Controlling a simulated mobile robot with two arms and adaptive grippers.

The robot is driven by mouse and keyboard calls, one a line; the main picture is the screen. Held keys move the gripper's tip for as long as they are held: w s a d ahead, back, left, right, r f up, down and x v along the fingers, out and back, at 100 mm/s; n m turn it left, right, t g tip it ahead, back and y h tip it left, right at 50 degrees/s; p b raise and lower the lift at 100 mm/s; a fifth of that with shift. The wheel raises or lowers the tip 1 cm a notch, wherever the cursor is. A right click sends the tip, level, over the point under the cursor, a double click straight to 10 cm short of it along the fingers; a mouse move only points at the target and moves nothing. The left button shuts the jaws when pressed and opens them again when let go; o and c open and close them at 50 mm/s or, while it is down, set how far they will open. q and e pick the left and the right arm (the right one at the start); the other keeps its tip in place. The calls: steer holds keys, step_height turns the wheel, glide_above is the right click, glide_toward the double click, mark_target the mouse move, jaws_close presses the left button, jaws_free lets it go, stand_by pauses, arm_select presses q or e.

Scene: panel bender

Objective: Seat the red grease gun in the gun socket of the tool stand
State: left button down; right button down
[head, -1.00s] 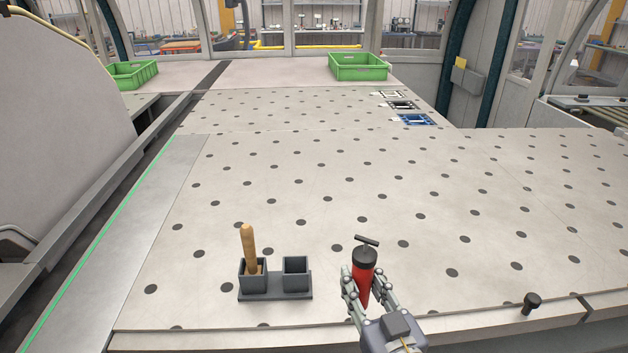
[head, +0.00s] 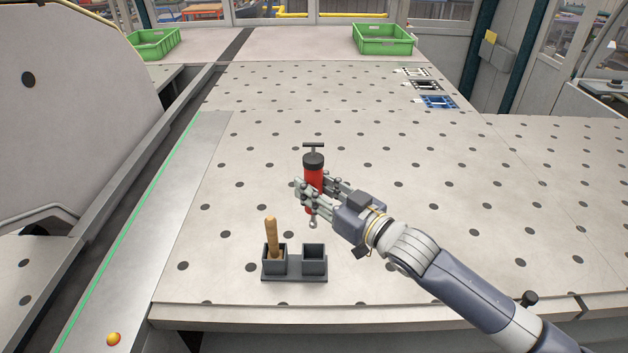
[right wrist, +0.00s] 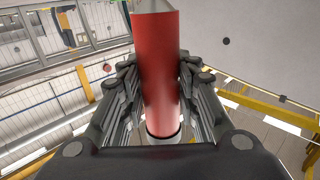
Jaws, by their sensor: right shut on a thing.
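The red grease gun (head: 314,177) is upright in my right gripper (head: 318,195), which is shut around its red barrel. Its black cap and T-handle point up. The red barrel also fills the middle of the right wrist view (right wrist: 156,75), between the fingers. The dark tool stand (head: 295,277) has two square sockets and sits near the table's front edge. Its left socket holds a wooden-handled tool (head: 271,238). Its right socket (head: 314,260) is empty. In the head view the gun shows above and behind the empty socket, apart from it. My left gripper is not in view.
The perforated table (head: 400,200) is mostly clear around the stand. Two green crates (head: 384,40) (head: 153,44) stand at the back. Flat blue and dark plates (head: 437,102) lie at the back right.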

mark_target(314, 215)
steer(key=shift+a+f+b, duration=0.1)
steer(key=shift+f+b, duration=0.4)
step_height(314, 215, down, 7)
steer(key=b, duration=0.6)
steer(key=shift+r, duration=0.2)
step_height(314, 215, down, 6)
steer(key=b, duration=0.3)
steer(key=shift+f+b, duration=0.2)
steer(key=shift+b, duration=0.2)
steer(key=shift+f, duration=0.4)
steer(key=c, duration=1.1)
jaws_free()
steer(key=shift+f, duration=0.15)
